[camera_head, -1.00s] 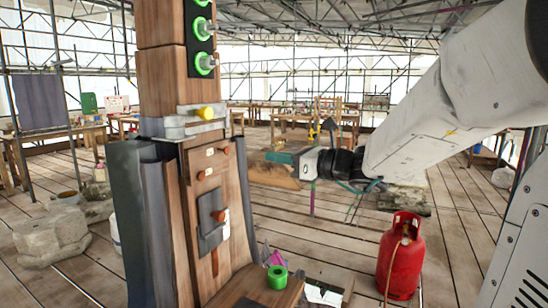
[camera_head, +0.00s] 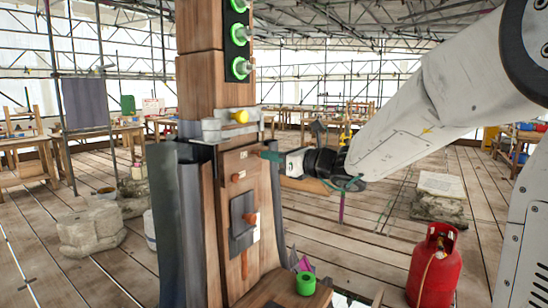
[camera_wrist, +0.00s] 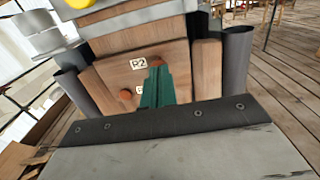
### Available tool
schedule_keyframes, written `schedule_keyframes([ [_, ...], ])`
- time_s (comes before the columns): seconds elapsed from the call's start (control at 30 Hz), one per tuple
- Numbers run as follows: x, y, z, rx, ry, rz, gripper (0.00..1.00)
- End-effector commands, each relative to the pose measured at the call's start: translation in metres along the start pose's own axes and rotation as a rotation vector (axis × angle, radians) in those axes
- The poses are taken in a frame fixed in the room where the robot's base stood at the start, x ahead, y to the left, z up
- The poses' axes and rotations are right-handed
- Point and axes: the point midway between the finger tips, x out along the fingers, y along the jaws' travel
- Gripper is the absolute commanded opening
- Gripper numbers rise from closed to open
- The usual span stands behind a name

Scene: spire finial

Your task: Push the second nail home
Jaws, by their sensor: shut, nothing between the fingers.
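The upper nail (camera_wrist: 157,62) shows its orange-brown head beside the P2 label (camera_wrist: 138,63) on the wooden panel (camera_wrist: 182,65). Another orange-brown nail (camera_wrist: 125,95) sits lower left in the wrist view; in the head view it stands out from the panel (camera_head: 240,176). My gripper (camera_head: 265,155) is shut and empty, its teal fingers pointing at the panel. In the wrist view the fingertips (camera_wrist: 157,70) are right at the upper nail's head and partly cover it. I cannot tell whether they touch it.
Below is a dark plate (camera_head: 243,222) with another orange-brown peg (camera_head: 252,219). Above are a grey collar with a yellow knob (camera_head: 240,116) and green rings (camera_head: 240,67). A red gas cylinder (camera_head: 433,265) stands right on open plank floor.

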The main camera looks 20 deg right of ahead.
Motion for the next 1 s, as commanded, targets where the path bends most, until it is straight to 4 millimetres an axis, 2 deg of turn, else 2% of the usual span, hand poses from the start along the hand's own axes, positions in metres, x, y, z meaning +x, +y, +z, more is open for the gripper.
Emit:
schedule_keyframes([
  [0.1, 0.004, 0.000, 0.000, 0.000, 0.000, 0.001, 0.00],
  [0.3, 0.028, 0.001, 0.000, -0.001, 0.000, 0.002, 0.00],
  [0.63, 0.028, 0.000, 0.001, -0.001, -0.001, 0.000, 0.00],
  [0.87, 0.008, 0.000, 0.001, 0.000, -0.002, 0.003, 0.00],
  [1.0, -0.021, -0.001, 0.002, -0.003, -0.002, 0.004, 0.00],
])
